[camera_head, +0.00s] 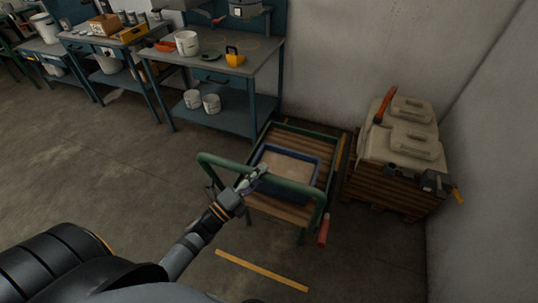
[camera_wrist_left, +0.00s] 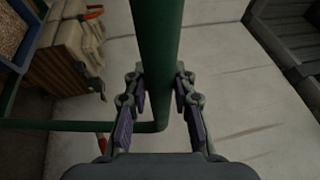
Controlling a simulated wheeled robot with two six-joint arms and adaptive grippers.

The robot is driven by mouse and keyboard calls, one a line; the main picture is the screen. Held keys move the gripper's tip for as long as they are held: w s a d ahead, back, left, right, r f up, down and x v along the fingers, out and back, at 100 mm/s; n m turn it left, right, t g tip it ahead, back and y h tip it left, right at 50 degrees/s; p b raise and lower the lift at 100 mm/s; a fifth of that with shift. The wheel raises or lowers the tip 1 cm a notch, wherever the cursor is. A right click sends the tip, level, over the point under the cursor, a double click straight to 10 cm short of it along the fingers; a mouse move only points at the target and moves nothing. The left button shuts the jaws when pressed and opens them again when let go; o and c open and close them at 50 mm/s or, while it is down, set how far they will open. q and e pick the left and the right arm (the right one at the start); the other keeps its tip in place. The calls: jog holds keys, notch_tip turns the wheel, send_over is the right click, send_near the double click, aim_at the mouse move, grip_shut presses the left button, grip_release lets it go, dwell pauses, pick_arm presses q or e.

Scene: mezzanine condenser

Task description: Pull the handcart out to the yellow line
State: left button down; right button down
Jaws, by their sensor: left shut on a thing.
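The handcart (camera_head: 325,194) has a green frame, a slatted wooden deck and a raised green push handle. It stands between the workbench and the crate stack, with its handle toward me. My left gripper (camera_head: 250,184) is shut on the green handle bar, near its middle. In the left wrist view the gripper (camera_wrist_left: 160,95) has its fingers on both sides of the green bar (camera_wrist_left: 157,40). The yellow line (camera_head: 262,270) lies on the floor on my side of the cart, with bare floor between them. My right gripper is not in view.
A blue tray (camera_head: 318,174) sits on the cart deck. A wooden crate (camera_head: 385,190) with pale cases and tools stands close at the cart's right, near the wall. A workbench (camera_head: 262,62) with buckets stands behind left. The floor left of the cart is clear.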

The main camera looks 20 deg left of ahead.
pick_arm(q)
jog(key=s+p, duration=0.3)
jog(key=s, duration=0.9)
jog(key=shift+s, duration=0.1)
jog(key=c, duration=1.1)
grip_release()
jog(key=v, duration=0.7)
jog(key=shift+s+a+f, duration=0.1)
jog(key=shift+s+a, duration=0.05)
jog(key=shift+s, duration=0.1)
